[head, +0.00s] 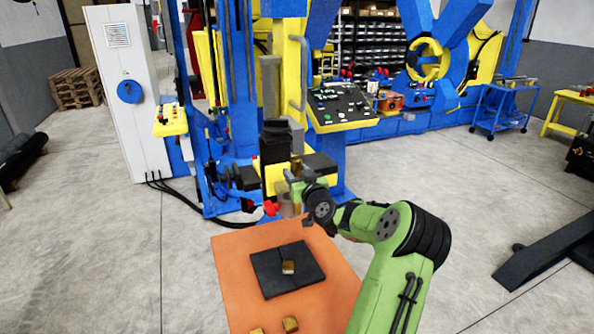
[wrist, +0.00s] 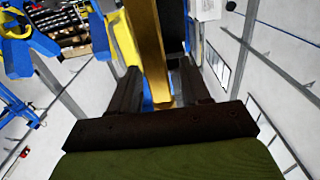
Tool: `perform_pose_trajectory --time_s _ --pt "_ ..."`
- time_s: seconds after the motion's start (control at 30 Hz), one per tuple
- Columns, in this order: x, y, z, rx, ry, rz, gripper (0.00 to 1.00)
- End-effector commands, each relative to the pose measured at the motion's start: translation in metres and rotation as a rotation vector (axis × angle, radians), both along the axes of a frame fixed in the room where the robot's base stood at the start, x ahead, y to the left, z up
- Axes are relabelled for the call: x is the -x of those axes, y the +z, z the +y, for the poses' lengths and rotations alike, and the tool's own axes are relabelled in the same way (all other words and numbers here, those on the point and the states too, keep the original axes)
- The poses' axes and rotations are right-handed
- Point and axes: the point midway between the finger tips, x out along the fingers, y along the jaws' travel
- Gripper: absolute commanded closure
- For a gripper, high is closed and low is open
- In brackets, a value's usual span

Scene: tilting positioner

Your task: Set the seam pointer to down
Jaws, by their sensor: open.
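No part is clearly marked as the seam pointer, and I cannot tell its setting. In the wrist view a yellow bar (wrist: 148,45) runs between the two fingers of my open gripper (wrist: 158,88). I cannot tell whether the bar touches either finger or is the pointer. In the head view my gripper (head: 291,178) is in front of the blue and yellow machine, beside a dark block with a yellow part (head: 275,180). A small red part (head: 270,208) shows just below it. My wrist hides some of this area.
A sloped control panel (head: 340,107) stands behind my gripper. An orange table (head: 237,262) below bears a black plate (head: 265,276) and small brass-coloured blocks (head: 290,324). A white cabinet (head: 128,100) stands at left, with cables on the floor.

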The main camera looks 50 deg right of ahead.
Motion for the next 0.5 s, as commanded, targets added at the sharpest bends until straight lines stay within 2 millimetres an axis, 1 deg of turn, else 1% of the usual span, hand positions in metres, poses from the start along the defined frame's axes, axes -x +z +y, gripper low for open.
perform_pose_trajectory --time_s 0.2,0.47,0.5 --pt "-0.0003 -0.0012 -0.0005 -0.001 0.000 0.001 0.53" --pt "0.0000 -0.0012 -0.0004 -0.001 0.000 0.001 0.93" --pt "0.0000 -0.0012 -0.0004 -0.001 0.000 0.001 0.99"
